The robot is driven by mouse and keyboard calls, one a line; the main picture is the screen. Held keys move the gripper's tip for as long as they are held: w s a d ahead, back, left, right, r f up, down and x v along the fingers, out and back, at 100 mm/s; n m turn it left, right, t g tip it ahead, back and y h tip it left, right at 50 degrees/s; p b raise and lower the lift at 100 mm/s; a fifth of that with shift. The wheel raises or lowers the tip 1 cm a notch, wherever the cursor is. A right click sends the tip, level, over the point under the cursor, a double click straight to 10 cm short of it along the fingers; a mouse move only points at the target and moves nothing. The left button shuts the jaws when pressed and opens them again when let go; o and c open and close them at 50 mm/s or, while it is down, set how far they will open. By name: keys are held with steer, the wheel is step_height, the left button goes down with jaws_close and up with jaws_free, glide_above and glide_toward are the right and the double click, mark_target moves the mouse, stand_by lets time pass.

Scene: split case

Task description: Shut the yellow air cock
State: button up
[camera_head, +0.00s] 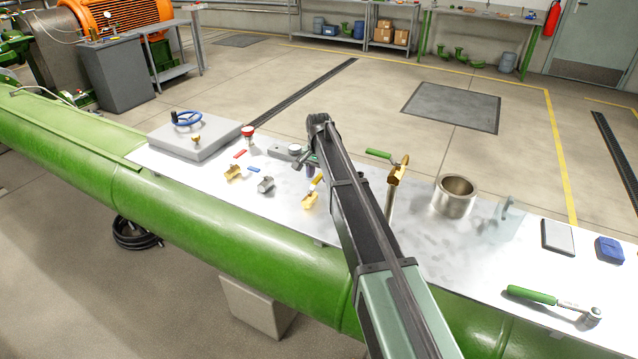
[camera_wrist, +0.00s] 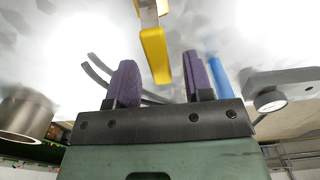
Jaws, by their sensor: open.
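The yellow air cock has a brass body (camera_head: 310,201) on the metal sheet, left of my arm in the head view. Its yellow lever (camera_head: 318,183) stands out from the body toward my gripper. In the wrist view the yellow lever (camera_wrist: 155,55) points down from the top edge, its free end between my two purple fingers. My gripper (camera_wrist: 160,80) is open, with a gap on each side of the lever. In the head view my gripper (camera_head: 311,170) is partly hidden by my arm.
Left are a red lever (camera_head: 240,154), a blue lever (camera_head: 254,169) and a gauge (camera_head: 295,147). A blue lever also shows beside the right finger in the wrist view (camera_wrist: 218,75).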

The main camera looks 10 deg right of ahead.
steer(key=shift+r, duration=0.15)
steer(key=shift+c, duration=0.2)
jaws_close()
